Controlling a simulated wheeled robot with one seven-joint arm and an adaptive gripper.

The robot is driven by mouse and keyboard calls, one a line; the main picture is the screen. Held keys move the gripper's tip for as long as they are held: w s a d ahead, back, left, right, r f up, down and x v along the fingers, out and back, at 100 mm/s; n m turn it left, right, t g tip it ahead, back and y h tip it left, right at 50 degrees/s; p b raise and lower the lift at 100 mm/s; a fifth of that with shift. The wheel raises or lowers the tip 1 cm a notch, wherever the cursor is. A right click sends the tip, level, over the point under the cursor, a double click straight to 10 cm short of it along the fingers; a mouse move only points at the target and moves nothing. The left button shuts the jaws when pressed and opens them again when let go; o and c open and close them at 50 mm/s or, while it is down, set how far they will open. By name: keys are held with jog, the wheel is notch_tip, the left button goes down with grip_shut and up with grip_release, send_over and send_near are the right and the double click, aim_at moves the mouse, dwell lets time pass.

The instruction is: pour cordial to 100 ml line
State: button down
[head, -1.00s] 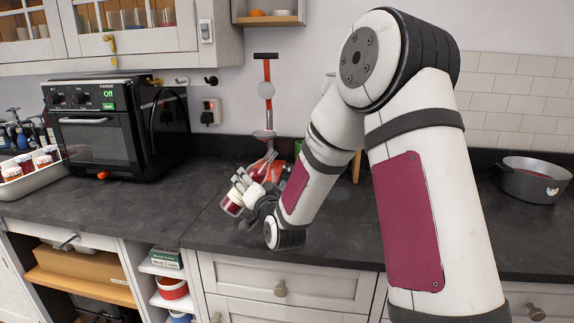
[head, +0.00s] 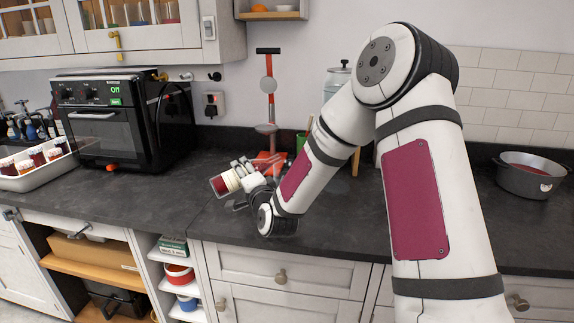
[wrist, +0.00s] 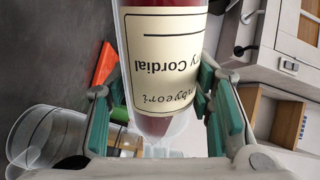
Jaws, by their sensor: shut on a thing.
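My gripper (head: 246,178) is shut on a cordial bottle (head: 224,183), held above the worktop and tipped close to lying flat. The bottle is clear with dark red liquid and a cream label; in the wrist view (wrist: 165,60) the label reads upside down, with "Cordial" legible. The teal finger pads sit on both sides of it. A clear vessel with dark marking lines (wrist: 48,138) shows at lower left in the wrist view, apart from the bottle. I see no red in its visible part. I cannot make it out in the head view.
An orange stand (head: 268,95) rises behind my gripper. A black oven (head: 110,125) and a white tray of jars (head: 45,178) stand to the left. A grey pot (head: 525,182) is at far right. The worktop's front left of centre is clear.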

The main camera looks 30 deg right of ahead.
jog(key=shift+d+r+m+p, duration=0.3)
jog(key=shift+r+m+p, duration=0.3)
jog(key=shift+r, duration=0.1)
jog(key=shift+r+m+p, duration=0.4)
jog(key=shift+r+m, duration=0.1)
dwell(2.0)
